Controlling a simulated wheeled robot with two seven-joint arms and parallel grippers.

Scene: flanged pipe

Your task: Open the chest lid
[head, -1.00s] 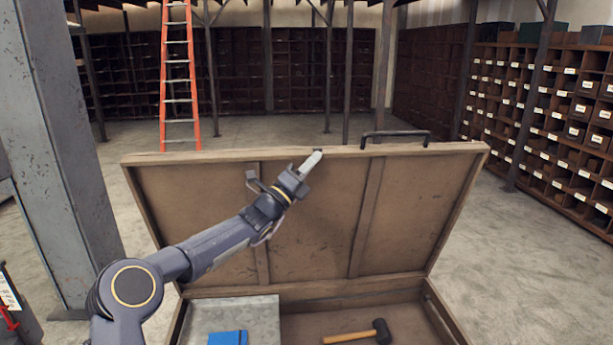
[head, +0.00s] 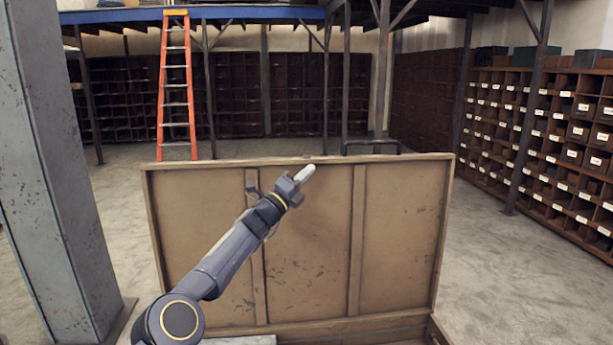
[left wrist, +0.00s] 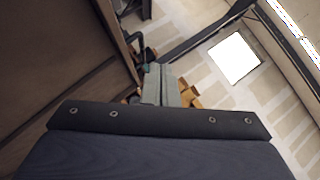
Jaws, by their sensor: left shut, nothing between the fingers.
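The chest lid (head: 310,250) is a brown wooden panel with framed edges, raised and standing nearly upright in the head view. Its dark handle (head: 371,146) sticks out past the top edge. Little of the chest body (head: 385,330) shows at the bottom of the picture. My left gripper (head: 306,174) is shut and empty, its fingertips at the inner face of the lid just under the top edge; I cannot tell if they touch. In the left wrist view the shut fingers (left wrist: 160,85) are beside the lid (left wrist: 60,75). My right gripper is not in view.
A grey steel column (head: 60,170) stands close at the left. An orange ladder (head: 177,90) is behind the lid. Shelves with labelled compartments (head: 545,140) line the right side. The concrete floor (head: 500,265) right of the chest is clear.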

